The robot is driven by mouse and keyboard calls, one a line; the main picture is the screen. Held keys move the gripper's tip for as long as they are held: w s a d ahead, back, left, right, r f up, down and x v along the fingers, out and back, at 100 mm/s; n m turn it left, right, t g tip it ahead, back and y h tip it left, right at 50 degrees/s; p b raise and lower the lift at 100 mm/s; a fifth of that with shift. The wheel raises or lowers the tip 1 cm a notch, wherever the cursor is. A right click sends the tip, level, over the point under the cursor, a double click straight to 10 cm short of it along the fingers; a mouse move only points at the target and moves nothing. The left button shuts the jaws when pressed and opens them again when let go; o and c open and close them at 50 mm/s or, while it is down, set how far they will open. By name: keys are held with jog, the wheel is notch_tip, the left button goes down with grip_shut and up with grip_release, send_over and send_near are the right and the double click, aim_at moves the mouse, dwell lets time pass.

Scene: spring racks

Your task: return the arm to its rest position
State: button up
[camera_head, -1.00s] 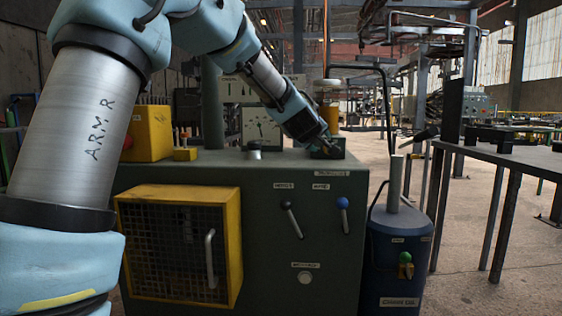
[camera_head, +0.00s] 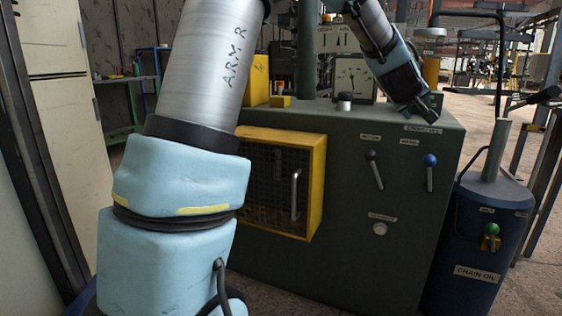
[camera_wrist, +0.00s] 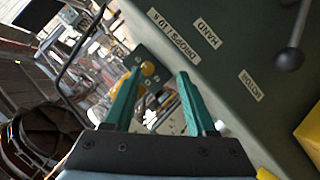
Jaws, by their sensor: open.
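My light blue arm (camera_head: 205,75), marked "ARM R", rises at the left of the head view and bends over the dark green machine cabinet (camera_head: 345,230). My gripper (camera_head: 428,116) points down and right by the cabinet's upper front edge, above a label. In the wrist view my gripper (camera_wrist: 159,78) shows two green fingers spread apart, with no object seen held between them. The gripper hides part of the cabinet's right top corner.
The cabinet front has a black-knobbed lever (camera_head: 374,170), a blue-knobbed lever (camera_head: 430,172) and a yellow-framed mesh guard (camera_head: 312,185). A blue chain oil drum (camera_head: 485,240) stands at right. A pale panel (camera_head: 65,120) is at left.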

jog(key=s+a+f+m+g+y, duration=0.1)
jog(key=a+f+y, duration=0.1)
jog(key=a+f, duration=0.45)
jog(key=s+a+f+g+y, duration=0.1)
jog(key=s+a+f, duration=0.15)
jog(key=a, duration=0.65)
jog(key=s+a+f+m+g+y, duration=0.1)
jog(key=a+f+g+y, duration=0.1)
jog(key=a+f, duration=0.4)
jog(key=s+a+f+g+y, duration=0.2)
jog(key=s+a+f, duration=0.1)
jog(key=s+a, duration=0.6)
jog(key=s+a+f+g+y, duration=0.2)
jog(key=s+a+f+g, duration=0.15)
jog(key=s+a, duration=0.65)
notch_tip(320, 180, up, 30)
jog(key=w+a+p, duration=0.1)
jog(key=w+p, duration=0.2)
jog(key=p, duration=2.8)
jog(key=shift+a+r+t+p, duration=0.25)
jog(key=shift+t+p, duration=0.05)
jog(key=shift+t, duration=0.15)
